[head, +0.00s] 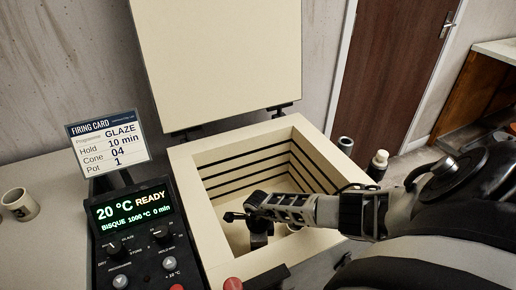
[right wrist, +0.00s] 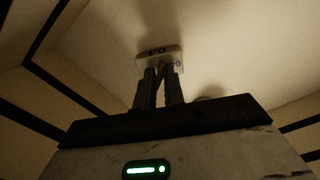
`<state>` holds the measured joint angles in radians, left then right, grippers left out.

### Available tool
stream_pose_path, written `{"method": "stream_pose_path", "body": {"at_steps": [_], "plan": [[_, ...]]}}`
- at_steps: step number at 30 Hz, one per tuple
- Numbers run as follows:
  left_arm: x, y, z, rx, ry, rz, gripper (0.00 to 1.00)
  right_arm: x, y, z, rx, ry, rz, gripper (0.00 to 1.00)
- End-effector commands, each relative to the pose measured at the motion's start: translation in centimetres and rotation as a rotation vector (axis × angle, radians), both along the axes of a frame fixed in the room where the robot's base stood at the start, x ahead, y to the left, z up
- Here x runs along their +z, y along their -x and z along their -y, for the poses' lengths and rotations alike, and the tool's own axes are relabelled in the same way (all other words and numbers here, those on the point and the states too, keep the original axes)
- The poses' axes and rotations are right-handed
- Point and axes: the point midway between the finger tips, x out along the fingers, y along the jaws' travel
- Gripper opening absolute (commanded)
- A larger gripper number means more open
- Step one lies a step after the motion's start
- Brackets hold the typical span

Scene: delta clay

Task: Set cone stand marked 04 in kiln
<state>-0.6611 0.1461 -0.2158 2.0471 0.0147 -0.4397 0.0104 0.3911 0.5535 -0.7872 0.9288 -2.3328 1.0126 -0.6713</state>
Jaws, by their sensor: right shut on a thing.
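The kiln (head: 212,240) is a cream box with its lid (head: 220,60) raised and its grooved inner walls showing. My right arm reaches in from the right, and my right gripper (head: 258,238) is down inside the chamber. In the right wrist view, the right gripper (right wrist: 160,84) is shut on the cone stand (right wrist: 149,59), a small pale block with dark holes on top. My left gripper is out of view.
The firing card (head: 108,143) reads GLAZE, 10 min, cone 04, pot 1. The control panel (head: 133,236) reads 20 °C READY. A mug (head: 18,205) stands at the far left. A pale rounded thing (right wrist: 211,97) is partly hidden behind my gripper in the kiln.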

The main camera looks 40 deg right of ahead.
Motion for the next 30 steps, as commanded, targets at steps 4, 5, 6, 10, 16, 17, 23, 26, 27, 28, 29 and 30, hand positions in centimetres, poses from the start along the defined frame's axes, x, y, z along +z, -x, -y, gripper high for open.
{"method": "stream_pose_path", "body": {"at_steps": [4,5,6,10,16,17,23,26,27,28,29,30], "plan": [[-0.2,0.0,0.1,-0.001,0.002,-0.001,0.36,-0.9,0.0,0.0,0.000,0.000,0.001,0.00],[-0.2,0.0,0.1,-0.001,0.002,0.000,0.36,-0.9,0.0,0.0,0.000,0.000,0.001,0.00],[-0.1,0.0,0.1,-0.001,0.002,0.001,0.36,-0.9,-0.1,0.0,0.000,0.000,0.001,0.00],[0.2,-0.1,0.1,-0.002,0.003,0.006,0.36,-0.9,0.0,0.0,0.000,0.000,0.001,0.00],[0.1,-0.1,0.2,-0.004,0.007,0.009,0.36,-1.1,0.0,0.0,0.000,0.000,0.001,0.30],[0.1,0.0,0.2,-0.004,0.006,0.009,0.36,-1.1,0.0,0.0,0.000,0.000,0.001,0.32],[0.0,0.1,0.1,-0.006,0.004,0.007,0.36,-1.1,0.0,0.0,0.000,0.000,0.000,0.32],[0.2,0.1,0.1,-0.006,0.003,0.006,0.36,-0.9,0.0,0.0,0.000,-0.001,0.001,0.32],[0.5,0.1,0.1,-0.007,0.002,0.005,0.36,-0.6,0.0,0.0,0.000,-0.001,0.001,0.32],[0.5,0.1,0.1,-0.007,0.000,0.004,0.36,-0.4,-0.1,0.0,0.001,0.000,0.001,0.32],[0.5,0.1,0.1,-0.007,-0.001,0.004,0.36,0.0,-0.1,0.0,0.001,0.001,0.002,0.32],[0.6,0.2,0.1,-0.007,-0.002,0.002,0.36,0.6,-0.1,0.1,0.003,0.001,0.002,0.32]]}}
